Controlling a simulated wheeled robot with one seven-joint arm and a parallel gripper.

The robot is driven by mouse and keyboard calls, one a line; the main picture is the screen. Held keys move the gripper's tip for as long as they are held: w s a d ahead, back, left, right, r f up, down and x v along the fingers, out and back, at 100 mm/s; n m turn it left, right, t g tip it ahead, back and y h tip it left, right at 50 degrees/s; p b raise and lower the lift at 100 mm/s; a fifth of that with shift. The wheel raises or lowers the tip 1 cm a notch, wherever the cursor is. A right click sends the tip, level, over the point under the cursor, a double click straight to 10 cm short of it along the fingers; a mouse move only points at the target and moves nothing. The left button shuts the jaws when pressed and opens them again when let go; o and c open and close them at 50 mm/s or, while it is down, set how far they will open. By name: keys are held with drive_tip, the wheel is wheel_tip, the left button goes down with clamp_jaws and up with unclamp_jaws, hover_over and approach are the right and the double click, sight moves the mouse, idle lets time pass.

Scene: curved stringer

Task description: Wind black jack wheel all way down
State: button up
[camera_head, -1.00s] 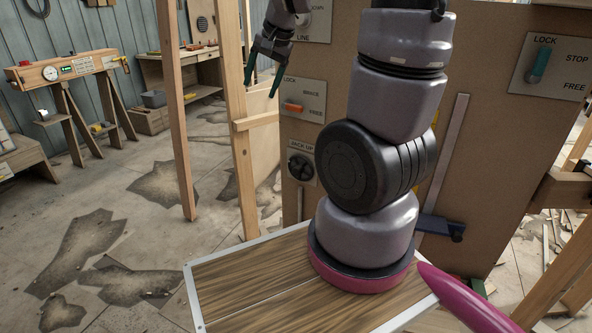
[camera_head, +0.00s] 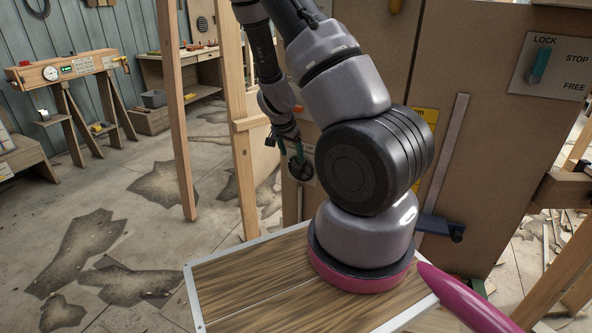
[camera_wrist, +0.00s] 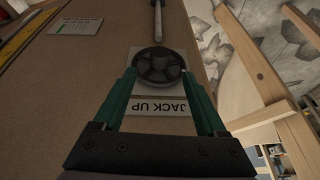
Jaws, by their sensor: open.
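The black jack wheel (camera_head: 301,168) is a round spoked handwheel on a pale plate on the brown panel, partly covered by my arm in the head view. In the wrist view the wheel (camera_wrist: 159,66) faces me, with an upside-down "JACK UP" label (camera_wrist: 155,108) beside it. My gripper (camera_head: 286,153) is at the wheel with its green fingers apart. In the wrist view the fingertips of my gripper (camera_wrist: 159,73) lie one on each side of the wheel's rim. I cannot tell whether they touch it.
A lock/stop/free plate with a teal lever (camera_head: 540,66) is at the panel's upper right. A wooden post (camera_head: 237,120) stands just left of the wheel. In the wrist view a grey rod (camera_wrist: 158,22) sticks up beyond the wheel. Open floor lies to the left.

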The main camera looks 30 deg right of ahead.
sight(294, 169)
drive_tip(key=x, duration=0.9)
drive_tip(key=shift+f, duration=0.1)
drive_tip(key=shift+c, duration=0.3)
clamp_jaws()
drive_tip(key=shift+w+a+g+h, duration=0.15)
drive_tip(key=shift+g+h, duration=0.15)
drive_tip(key=shift+g, duration=0.2)
drive_tip(key=shift+w+a+f+n+g+h, duration=0.1)
drive_tip(key=shift+n+g+h, duration=0.15)
drive_tip(key=shift+g+h, duration=0.35)
drive_tip(key=shift+w+d+r+n+g+h, duration=0.1)
drive_tip(key=shift+n+g+h, duration=0.2)
drive_tip(key=shift+g, duration=0.65)
drive_tip(key=shift+w+a+f+n+g+h, duration=0.15)
drive_tip(key=shift+g+h, duration=0.35)
drive_tip(key=shift+g, duration=0.25)
drive_tip(key=shift+o, duration=0.3)
unclamp_jaws()
